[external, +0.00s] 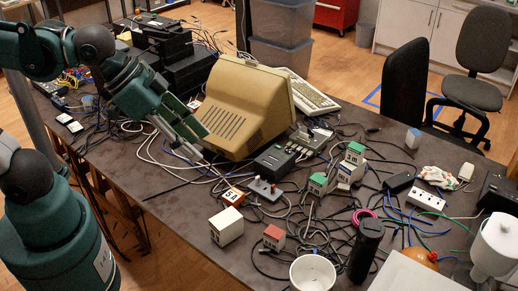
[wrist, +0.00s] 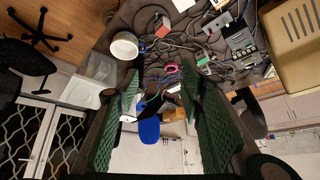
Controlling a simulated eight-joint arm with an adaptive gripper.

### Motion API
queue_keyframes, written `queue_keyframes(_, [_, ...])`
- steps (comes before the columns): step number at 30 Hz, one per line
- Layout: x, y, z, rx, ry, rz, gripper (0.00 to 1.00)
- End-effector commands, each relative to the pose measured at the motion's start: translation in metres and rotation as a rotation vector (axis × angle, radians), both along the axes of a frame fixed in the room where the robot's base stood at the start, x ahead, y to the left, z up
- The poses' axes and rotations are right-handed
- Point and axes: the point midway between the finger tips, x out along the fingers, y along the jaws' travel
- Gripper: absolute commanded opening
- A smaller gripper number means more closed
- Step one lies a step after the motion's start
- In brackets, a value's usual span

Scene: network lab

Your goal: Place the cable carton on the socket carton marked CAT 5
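Several small cartons stand among cables on the dark table. A white carton (external: 347,174) with print stands beside the green-topped ones. The lettering is too small to tell which is marked CAT 5 or which is the cable carton. My gripper (external: 197,137) hangs in front of the beige monitor, above the table. In the wrist view its fingers (wrist: 158,98) are apart with nothing held.
The beige monitor (external: 240,105) is close beside my gripper. Loose cables cover much of the table. The front left strip of table (external: 165,205) is mostly clear.

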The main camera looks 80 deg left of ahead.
Motion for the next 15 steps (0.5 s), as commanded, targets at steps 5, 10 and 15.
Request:
queue_keyframes(5, [-0.019,-0.004,-0.010,-0.013,-0.018,0.021,0.39])
queue_keyframes(10, [-0.025,-0.005,-0.015,-0.018,-0.025,0.030,0.39])
queue_keyframes(15, [-0.025,-0.005,-0.015,-0.018,-0.026,0.032,0.39])
